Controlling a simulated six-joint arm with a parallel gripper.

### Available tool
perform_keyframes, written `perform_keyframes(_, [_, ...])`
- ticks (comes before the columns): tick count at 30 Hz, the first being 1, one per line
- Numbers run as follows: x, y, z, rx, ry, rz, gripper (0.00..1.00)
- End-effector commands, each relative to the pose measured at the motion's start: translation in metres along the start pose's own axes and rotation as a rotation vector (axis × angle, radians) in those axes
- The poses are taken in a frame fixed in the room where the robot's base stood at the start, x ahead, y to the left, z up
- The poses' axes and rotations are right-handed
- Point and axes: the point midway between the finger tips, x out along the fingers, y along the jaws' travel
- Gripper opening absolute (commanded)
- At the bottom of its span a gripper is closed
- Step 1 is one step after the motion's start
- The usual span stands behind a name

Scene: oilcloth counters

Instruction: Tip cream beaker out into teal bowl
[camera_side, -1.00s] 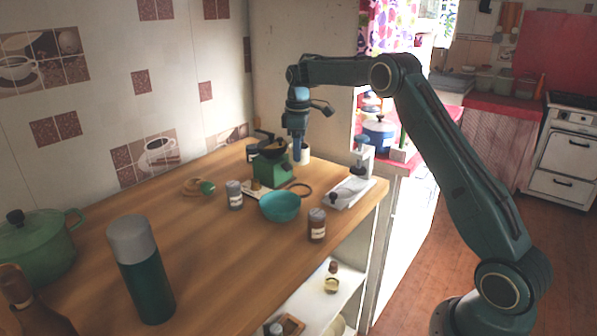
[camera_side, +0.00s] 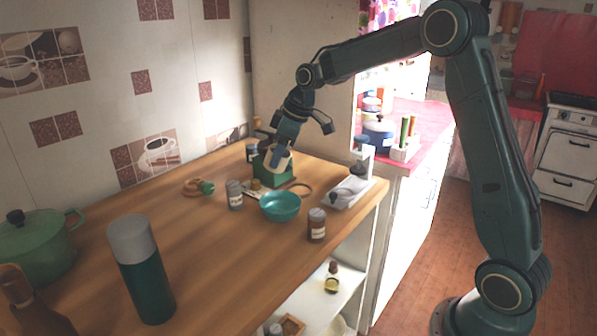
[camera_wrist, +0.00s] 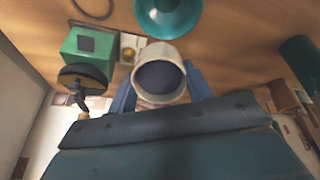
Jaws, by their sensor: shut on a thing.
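The cream beaker (camera_wrist: 141,56) is held by my gripper (camera_wrist: 160,92), with a blue finger on each side of it in the wrist view. Its round mouth faces the wrist camera and its inside looks dark; I cannot make out the contents. In the side view the cream beaker (camera_side: 284,165) is off the counter and looks tilted, with my gripper (camera_side: 279,156) across it, overlapping the green box-shaped device. The teal bowl (camera_side: 281,207) stands on the counter, nearer the side camera than the beaker. The teal bowl (camera_wrist: 168,14) also shows at the top of the wrist view.
The green device (camera_side: 272,178) stands behind the bowl. A grey-lidded jar (camera_side: 234,195) is left of the bowl and a brown jar (camera_side: 317,226) right of it. A white tray (camera_side: 347,193) lies near the counter edge. A tall flask (camera_side: 142,270) stands front left, with open wood between.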

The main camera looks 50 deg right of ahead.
Motion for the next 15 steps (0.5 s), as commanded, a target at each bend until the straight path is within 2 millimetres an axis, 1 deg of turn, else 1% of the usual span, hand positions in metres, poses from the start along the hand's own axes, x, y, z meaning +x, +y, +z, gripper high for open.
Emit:
perform_keyframes(1, [-0.002, -0.006, -0.001, 0.0, 0.013, 0.002, 0.27])
perform_keyframes(6, [-0.004, -0.016, -0.003, 0.003, 0.038, 0.006, 0.27])
perform_keyframes(15, [-0.004, -0.018, -0.003, 0.004, 0.046, 0.007, 0.27])
